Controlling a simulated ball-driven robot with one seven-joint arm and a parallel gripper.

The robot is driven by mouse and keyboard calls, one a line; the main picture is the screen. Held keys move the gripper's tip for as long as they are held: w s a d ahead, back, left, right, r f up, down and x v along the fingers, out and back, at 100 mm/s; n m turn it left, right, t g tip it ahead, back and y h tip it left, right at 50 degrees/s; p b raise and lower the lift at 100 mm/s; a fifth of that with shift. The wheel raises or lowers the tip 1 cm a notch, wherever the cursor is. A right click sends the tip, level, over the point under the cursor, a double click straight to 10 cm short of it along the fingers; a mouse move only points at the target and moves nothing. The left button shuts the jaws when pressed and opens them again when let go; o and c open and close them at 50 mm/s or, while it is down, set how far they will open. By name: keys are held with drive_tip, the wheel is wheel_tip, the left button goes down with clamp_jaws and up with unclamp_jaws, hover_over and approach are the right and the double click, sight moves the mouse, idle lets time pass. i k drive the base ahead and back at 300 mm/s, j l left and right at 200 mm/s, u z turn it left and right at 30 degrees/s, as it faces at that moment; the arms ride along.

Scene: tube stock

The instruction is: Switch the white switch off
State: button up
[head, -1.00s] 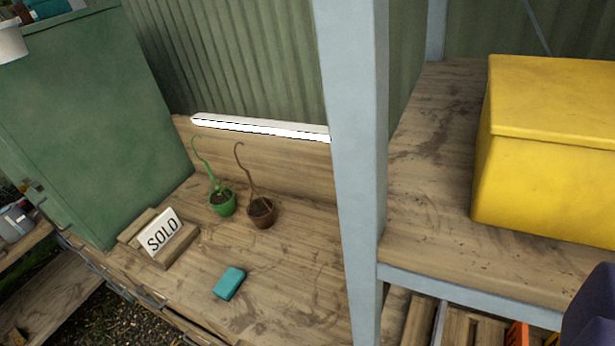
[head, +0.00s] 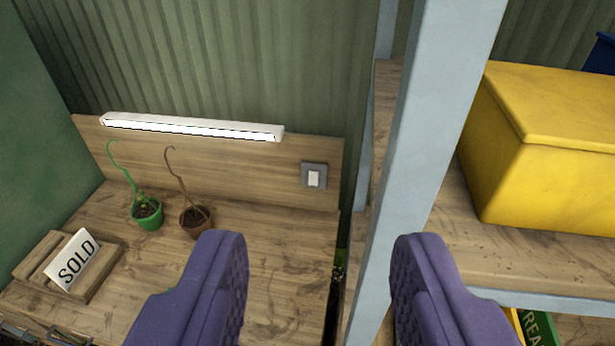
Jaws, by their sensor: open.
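The white switch (head: 314,178) is a small rocker in a grey square plate on the wooden back panel, right of the lamp. The white strip lamp (head: 195,127) above the bench is lit. My gripper (head: 320,260) is open and empty, its two purple fingers at the bottom of the view. The switch shows above and between the fingertips, farther away, and nothing touches it. I cannot tell from here which way the rocker is tilted.
A grey-blue post (head: 425,140) stands just right of the bench, close to the right finger. A yellow box (head: 550,150) sits on the shelf beyond it.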

sight(313, 176)
drive_tip(key=i+j, duration=0.3)
drive_tip(key=i, duration=0.2)
drive_tip(key=i+j, duration=0.3)
drive_tip(key=i, duration=0.25)
drive_tip(key=k+j+u, duration=0.05)
